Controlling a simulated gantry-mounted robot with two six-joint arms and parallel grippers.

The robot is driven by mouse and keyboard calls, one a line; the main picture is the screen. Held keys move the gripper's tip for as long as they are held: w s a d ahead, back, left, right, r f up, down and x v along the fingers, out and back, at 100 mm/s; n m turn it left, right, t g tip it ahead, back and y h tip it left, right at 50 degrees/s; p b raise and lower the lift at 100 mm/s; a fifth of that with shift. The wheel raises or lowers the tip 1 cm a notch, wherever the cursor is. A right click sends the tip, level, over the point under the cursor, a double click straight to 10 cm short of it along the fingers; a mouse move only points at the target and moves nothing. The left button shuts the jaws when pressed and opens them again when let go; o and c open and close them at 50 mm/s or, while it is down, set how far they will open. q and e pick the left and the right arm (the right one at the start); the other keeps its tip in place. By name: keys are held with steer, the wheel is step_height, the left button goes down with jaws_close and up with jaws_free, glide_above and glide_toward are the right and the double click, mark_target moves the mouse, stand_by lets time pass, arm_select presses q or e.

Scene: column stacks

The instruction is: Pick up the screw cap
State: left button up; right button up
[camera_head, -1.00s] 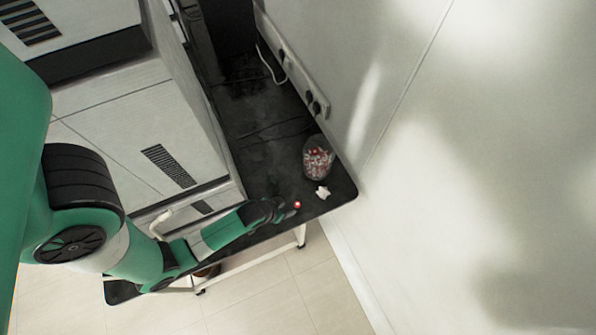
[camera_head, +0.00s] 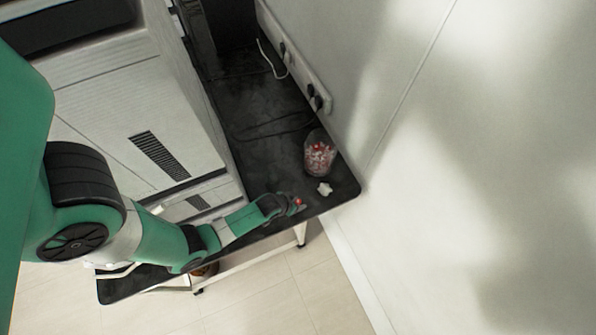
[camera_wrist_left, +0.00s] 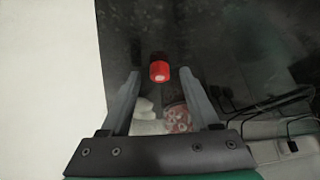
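The screw cap (camera_head: 299,201) is small and red and sits on the black table top near its front right edge. In the left wrist view the red cap (camera_wrist_left: 159,72) shows between the tips of my left gripper (camera_wrist_left: 159,75), near their ends. The two fingers are apart, with a gap on each side of the cap. In the head view my left gripper (camera_head: 291,206) is right at the cap, on its left side. I cannot tell from these frames how high the fingertips are. My right gripper is in neither view.
A clear jar (camera_head: 319,157) of red and white pieces stands behind the cap, near the wall. A small white object (camera_head: 324,189) lies right of the cap. A large light grey machine (camera_head: 140,110) fills the left of the table (camera_head: 340,192). Cables run along the back.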

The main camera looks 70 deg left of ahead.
arm_select(q)
jaws_close()
steer(key=shift+r, duration=0.5)
step_height(320, 180, up, 3)
steer(key=shift+p, duration=1.05)
steer(key=s+d+r+p, duration=0.7)
steer(key=d+r+p, duration=0.2)
steer(key=d, duration=0.3)
steer(key=shift+p, duration=0.35)
